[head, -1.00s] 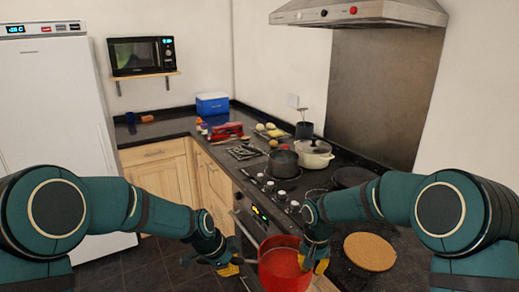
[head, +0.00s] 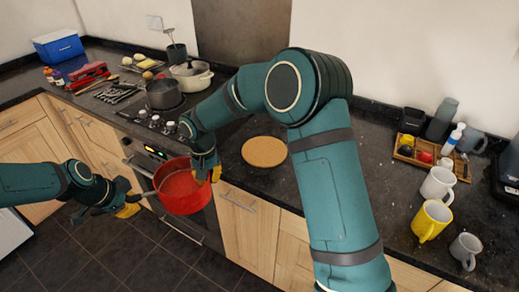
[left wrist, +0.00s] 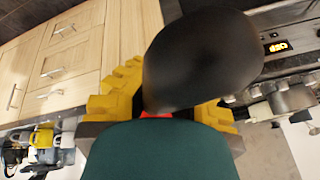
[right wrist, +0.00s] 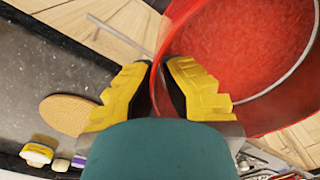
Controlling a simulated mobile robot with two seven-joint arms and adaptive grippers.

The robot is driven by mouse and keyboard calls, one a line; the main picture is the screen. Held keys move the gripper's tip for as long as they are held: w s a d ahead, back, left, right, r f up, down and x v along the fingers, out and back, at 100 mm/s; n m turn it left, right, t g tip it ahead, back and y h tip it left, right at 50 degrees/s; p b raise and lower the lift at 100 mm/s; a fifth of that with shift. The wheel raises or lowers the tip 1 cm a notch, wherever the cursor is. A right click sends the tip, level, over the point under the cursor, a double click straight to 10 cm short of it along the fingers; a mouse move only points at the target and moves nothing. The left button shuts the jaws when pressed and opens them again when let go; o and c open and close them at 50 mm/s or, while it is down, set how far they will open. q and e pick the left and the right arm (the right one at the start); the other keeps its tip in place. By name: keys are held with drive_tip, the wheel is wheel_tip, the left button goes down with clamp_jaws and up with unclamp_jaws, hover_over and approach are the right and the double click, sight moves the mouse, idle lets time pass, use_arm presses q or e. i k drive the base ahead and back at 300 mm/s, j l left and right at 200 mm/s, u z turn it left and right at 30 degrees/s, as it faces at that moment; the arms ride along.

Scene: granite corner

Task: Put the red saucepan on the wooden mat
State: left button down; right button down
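The red saucepan (head: 185,196) hangs in the air in front of the oven and the counter edge, roughly upright, its red inside visible. My left gripper (head: 130,204) is shut on its dark handle; in the left wrist view the handle (left wrist: 200,60) fills the space between the yellow fingers. My right gripper (head: 207,174) is shut on its rim; in the right wrist view the red wall (right wrist: 235,60) runs between the fingers. The round wooden mat (head: 265,152) lies bare on the counter, right of the pan, and also shows in the right wrist view (right wrist: 68,114).
A dark pot (head: 163,94) and a white pot (head: 192,76) stand on the hob. On the right of the counter (head: 395,210) are a wooden tray (head: 430,157), a white mug (head: 438,184), a yellow mug (head: 431,220) and a grey mug (head: 465,250). The counter around the mat is clear.

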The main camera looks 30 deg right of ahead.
sight(242, 148)
drive_tip(key=i+j, duration=0.25)
drive_tip(key=j, duration=0.15)
drive_tip(key=i+j, duration=0.3)
drive_tip(key=j, duration=0.15)
drive_tip(key=i+j, duration=0.25)
drive_tip(key=j, duration=0.15)
drive_tip(key=i+j, duration=0.25)
drive_tip(key=j, duration=0.15)
drive_tip(key=i+j+z, duration=0.1)
drive_tip(key=z, duration=0.35)
drive_tip(key=j+z, duration=0.1)
drive_tip(key=z, duration=0.6)
drive_tip(key=i+l+z, duration=0.1)
drive_tip(key=l+z, duration=0.2)
drive_tip(key=i+l, duration=0.15)
drive_tip(key=l, duration=0.25)
